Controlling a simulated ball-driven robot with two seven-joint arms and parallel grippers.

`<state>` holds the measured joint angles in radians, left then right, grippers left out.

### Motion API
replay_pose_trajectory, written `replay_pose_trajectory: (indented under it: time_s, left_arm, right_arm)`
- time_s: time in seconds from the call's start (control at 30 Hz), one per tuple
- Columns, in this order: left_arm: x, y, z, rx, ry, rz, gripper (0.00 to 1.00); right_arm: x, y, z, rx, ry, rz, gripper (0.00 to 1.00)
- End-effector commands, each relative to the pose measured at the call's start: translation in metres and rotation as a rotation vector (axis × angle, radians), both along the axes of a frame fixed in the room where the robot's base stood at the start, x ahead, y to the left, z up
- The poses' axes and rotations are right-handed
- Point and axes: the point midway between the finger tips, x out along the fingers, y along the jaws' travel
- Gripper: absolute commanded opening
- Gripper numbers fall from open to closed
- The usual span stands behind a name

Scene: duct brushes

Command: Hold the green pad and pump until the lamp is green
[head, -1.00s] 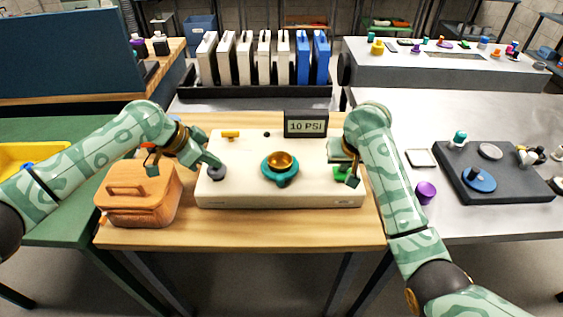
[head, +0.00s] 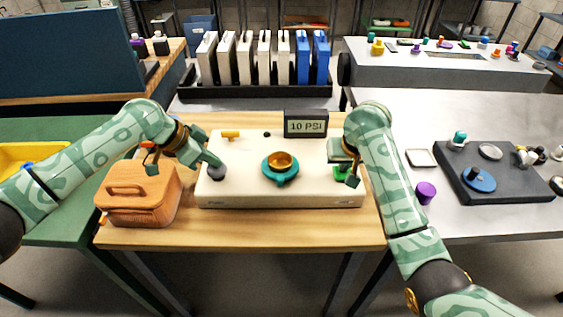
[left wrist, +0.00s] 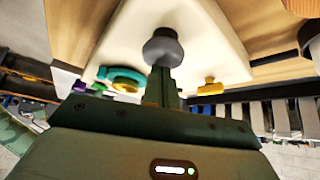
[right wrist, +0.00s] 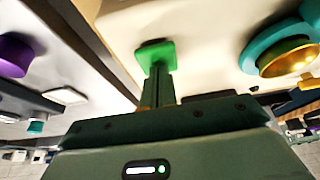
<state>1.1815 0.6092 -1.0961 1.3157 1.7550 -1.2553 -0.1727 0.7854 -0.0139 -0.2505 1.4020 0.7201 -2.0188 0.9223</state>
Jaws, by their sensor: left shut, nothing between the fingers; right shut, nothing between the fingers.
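A cream box (head: 235,195) stands on the wooden table. Its display (head: 306,125) reads 10 PSI. In the middle, an amber dome (head: 281,160), which looks like the lamp, sits in a teal ring. My left gripper (head: 214,164) is shut and empty, its tips at the top of a dark grey round button (head: 217,174); the left wrist view shows this button (left wrist: 162,48) right at the fingertips. My right gripper (head: 352,180) is shut and empty, its tips on the green pad (head: 340,173); the pad also shows in the right wrist view (right wrist: 155,52). Exact contact is hard to tell.
A yellow part (head: 230,134) and a small dark knob (head: 267,134) sit at the back of the box. A lidded orange-brown case (head: 140,197) stands left of it. A purple cylinder (head: 426,193) and a dark tray (head: 500,191) are on the right table. The wooden table's front strip is clear.

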Motion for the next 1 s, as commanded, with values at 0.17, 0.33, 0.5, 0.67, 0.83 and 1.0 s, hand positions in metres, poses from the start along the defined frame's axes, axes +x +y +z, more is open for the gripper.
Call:
replay_pose_trajectory:
  time_s: [0.17, 0.33, 0.5, 0.67, 0.83, 1.0]
  left_arm:
    - [0.000, 0.000, -0.007, 0.000, 0.000, 0.001, 0.00]
    - [0.000, 0.000, -0.014, 0.001, 0.001, 0.001, 0.00]
    - [0.000, 0.000, -0.014, 0.002, 0.001, 0.000, 0.00]
    - [0.000, 0.000, -0.010, 0.002, 0.001, 0.000, 0.00]
    - [0.000, 0.000, 0.002, 0.001, 0.000, -0.001, 0.00]
    - [0.000, 0.000, 0.009, 0.001, 0.000, 0.000, 0.00]
  right_arm:
    - [0.000, 0.000, -0.001, 0.000, 0.001, 0.000, 0.00]
    - [0.000, 0.000, -0.001, 0.000, 0.001, 0.000, 0.00]
    - [0.000, 0.000, -0.001, 0.000, 0.001, 0.000, 0.00]
    - [0.000, 0.000, -0.001, 0.000, 0.001, 0.000, 0.00]
    - [0.000, 0.000, -0.001, 0.000, 0.001, 0.000, 0.00]
    - [0.000, 0.000, -0.001, 0.000, 0.001, 0.000, 0.00]
